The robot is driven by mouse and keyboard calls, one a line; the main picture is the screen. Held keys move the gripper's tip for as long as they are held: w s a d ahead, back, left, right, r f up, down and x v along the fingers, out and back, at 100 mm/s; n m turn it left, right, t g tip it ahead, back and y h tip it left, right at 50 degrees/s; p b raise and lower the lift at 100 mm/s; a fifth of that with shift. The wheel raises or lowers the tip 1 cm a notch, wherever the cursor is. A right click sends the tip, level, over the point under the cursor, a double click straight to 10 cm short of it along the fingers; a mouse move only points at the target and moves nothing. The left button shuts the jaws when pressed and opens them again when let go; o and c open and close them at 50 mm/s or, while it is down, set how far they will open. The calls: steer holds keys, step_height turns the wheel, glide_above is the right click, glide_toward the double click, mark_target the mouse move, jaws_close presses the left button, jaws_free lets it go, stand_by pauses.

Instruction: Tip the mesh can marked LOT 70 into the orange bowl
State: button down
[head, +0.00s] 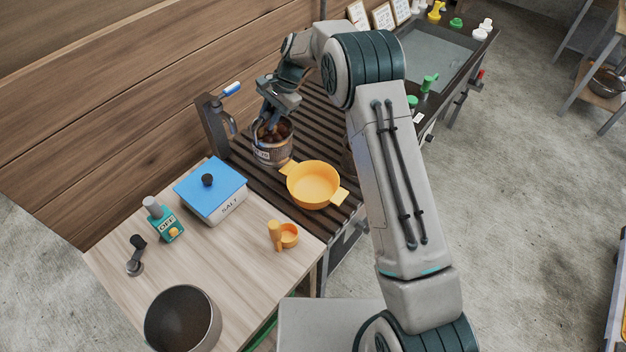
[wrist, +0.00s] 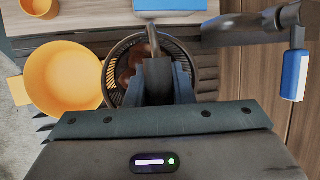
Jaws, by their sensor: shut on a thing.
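The mesh can (head: 270,155) is a round brown-grey can with brown chestnuts inside and a pale label whose small lettering I cannot read surely. It is upright over the dark slatted top; I cannot tell whether it touches the slats. In the wrist view the fingers (wrist: 158,82) cover part of the can (wrist: 113,86) and hide the exact grip. The empty orange bowl (head: 314,186), with two side lugs, stands close beside the can; it also shows in the wrist view (wrist: 62,80).
A dark upright post (head: 215,128) with a blue-tipped lever (head: 231,88) stands left of the can. A blue-lidded salt box (head: 211,190), an orange cup (head: 289,236), a teal OFF switch box (head: 166,223) and a steel pot (head: 182,320) are on the pale table.

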steer(key=shift+s+d+r+n+t+y, duration=0.25)
steer(key=shift+s+d+t+y, duration=0.25)
steer(key=shift+s+d+y, duration=0.5)
steer(key=shift+s+d+r+n+t+y, duration=0.2)
steer(key=shift+s+d+t+y, duration=0.4)
steer(key=shift+d, duration=0.55)
steer(key=shift+s, duration=0.1)
steer(key=shift+s+d+y, duration=0.25)
steer(key=shift+d+y, duration=0.05)
steer(key=shift+d, duration=0.1)
steer(key=shift+s+d+t, duration=0.25)
steer(key=shift+d+t, duration=0.05)
steer(key=shift+y, duration=0.3)
